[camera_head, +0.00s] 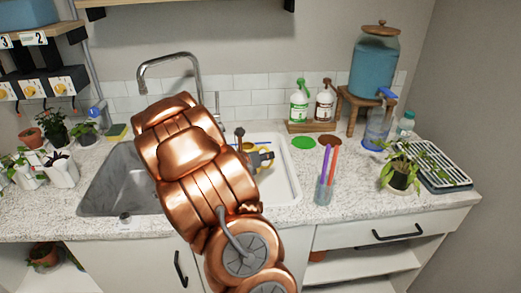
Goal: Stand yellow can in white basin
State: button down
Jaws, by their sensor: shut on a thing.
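The white basin (291,182) is set in the counter right of the metal sink. My copper arm crosses in front of both and hides the basin's left part. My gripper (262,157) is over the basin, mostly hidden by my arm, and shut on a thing. A small bit of yellow shows at it, which looks like the yellow can (249,147); most of the can is hidden. I cannot tell whether the can is upright or touches the basin's floor.
A tap (170,58) arches behind the sink (110,185). Right of the basin stand a glass with colored sticks (325,188), a green disc (303,142) and a potted plant (400,178). Soap bottles (299,104) and a blue dispenser (374,65) stand behind. Small pots (60,170) fill the left counter.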

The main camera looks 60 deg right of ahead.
jog(key=shift+w+d+f+p, duration=0.6)
jog(key=shift+w+d+f, duration=0.1)
jog(key=shift+w+d, duration=0.4)
jog(key=shift+w+d+f+p, duration=0.65)
jog(key=shift+w+d+f, duration=0.1)
jog(key=shift+w+d, duration=0.35)
jog(key=shift+w+d+f+p, duration=0.65)
jog(key=shift+w+d, duration=0.35)
jog(key=shift+d, duration=0.2)
jog(key=shift+f, duration=0.25)
jog(key=c, duration=1.2)
grip_release()
jog(key=shift+r, duration=0.15)
jog(key=shift+a+r, duration=0.1)
jog(key=b+v, duration=0.2)
jog(key=v, duration=1)
